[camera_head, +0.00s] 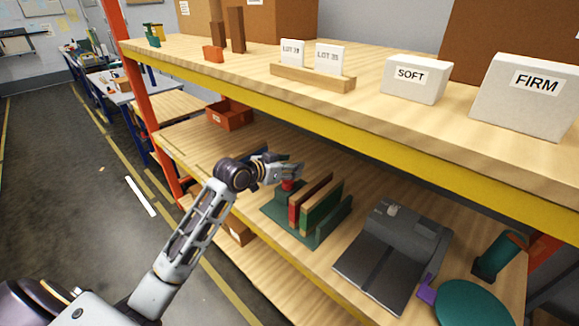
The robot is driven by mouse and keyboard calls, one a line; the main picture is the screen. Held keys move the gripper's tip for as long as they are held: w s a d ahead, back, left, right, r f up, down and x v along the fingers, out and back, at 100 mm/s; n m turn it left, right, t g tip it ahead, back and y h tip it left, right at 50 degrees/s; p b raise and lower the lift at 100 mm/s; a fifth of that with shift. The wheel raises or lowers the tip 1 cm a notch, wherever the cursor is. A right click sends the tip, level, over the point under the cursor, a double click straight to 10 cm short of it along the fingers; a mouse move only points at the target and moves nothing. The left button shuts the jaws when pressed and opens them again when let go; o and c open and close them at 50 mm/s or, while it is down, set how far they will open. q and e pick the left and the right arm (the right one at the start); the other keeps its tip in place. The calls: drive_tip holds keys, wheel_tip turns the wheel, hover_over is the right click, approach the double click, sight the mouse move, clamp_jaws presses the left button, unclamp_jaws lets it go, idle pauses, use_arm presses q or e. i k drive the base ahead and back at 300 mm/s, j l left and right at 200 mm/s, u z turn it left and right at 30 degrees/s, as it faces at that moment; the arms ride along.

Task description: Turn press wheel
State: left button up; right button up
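A dark green press-like rack (345,214) stands on the middle shelf and holds upright red (312,197) and green (323,208) slabs. A small red part (289,185) shows at its left end, right under my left gripper (291,172). It may be the press wheel, but most of it is hidden by the fingers. My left arm reaches in from the lower left, with the gripper at or just above this red part. I cannot tell whether the fingers touch or grip it. My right gripper is not in view.
A grey machine (392,250) stands right of the rack, with a purple piece (427,290), a green disc (470,304) and a green cylinder (500,256) beyond. An orange bin (230,115) sits at the back left. The yellow-edged upper shelf (400,165) overhangs the area.

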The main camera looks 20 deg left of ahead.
sight(288, 185)
drive_tip(key=i+j+z, duration=0.15)
drive_tip(key=j+z, duration=0.15)
drive_tip(key=j, duration=0.65)
drive_tip(key=i+j+z, duration=0.1)
drive_tip(key=j+z, duration=0.2)
drive_tip(key=j, duration=0.6)
